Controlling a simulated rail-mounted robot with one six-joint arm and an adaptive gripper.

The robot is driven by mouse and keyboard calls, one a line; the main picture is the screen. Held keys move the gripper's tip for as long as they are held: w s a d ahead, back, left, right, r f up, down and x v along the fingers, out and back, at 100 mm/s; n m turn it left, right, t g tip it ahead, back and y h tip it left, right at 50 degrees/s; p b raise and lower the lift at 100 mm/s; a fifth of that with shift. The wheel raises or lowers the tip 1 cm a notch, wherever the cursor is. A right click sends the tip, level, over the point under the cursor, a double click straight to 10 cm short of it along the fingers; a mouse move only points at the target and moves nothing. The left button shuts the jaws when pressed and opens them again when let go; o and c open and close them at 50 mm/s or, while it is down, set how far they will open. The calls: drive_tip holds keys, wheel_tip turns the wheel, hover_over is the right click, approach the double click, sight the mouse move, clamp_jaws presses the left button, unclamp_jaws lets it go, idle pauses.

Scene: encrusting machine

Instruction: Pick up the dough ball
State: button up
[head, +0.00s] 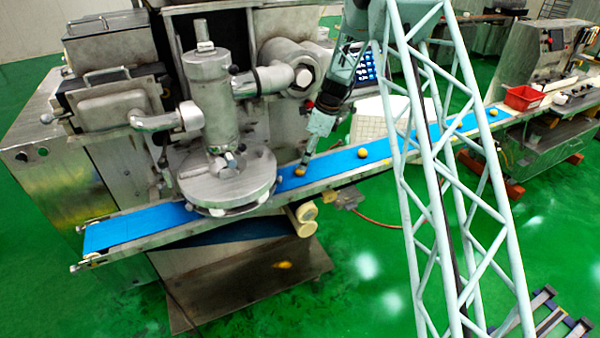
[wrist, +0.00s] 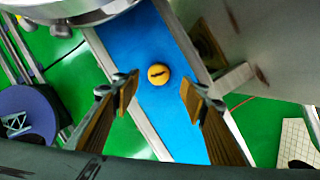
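A small round orange-yellow dough ball (wrist: 158,74) with a dark mark on top lies on the blue conveyor belt (wrist: 150,40) in the wrist view. In the head view the dough ball (head: 299,171) is on the belt (head: 340,160), just right of the machine's round metal head. My gripper (wrist: 158,94) is open, with one finger on each side of the ball in the picture and nothing between the fingertips. In the head view my gripper (head: 304,163) points down close to the ball. I cannot tell the exact height of the fingertips above the belt.
The encrusting machine's round metal head (head: 226,180) stands over the belt left of my gripper. More dough balls lie farther right on the belt, one of them here (head: 362,153). A red crate (head: 523,97) stands at the far right. Metal rails edge the belt.

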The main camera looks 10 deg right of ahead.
drive_tip(key=shift+f, duration=0.1)
drive_tip(key=shift+b+x, duration=0.6)
drive_tip(key=shift+x, duration=1.9)
drive_tip(key=shift+s+a, duration=0.1)
drive_tip(key=shift+c, duration=0.7)
drive_tip(key=c, duration=0.8)
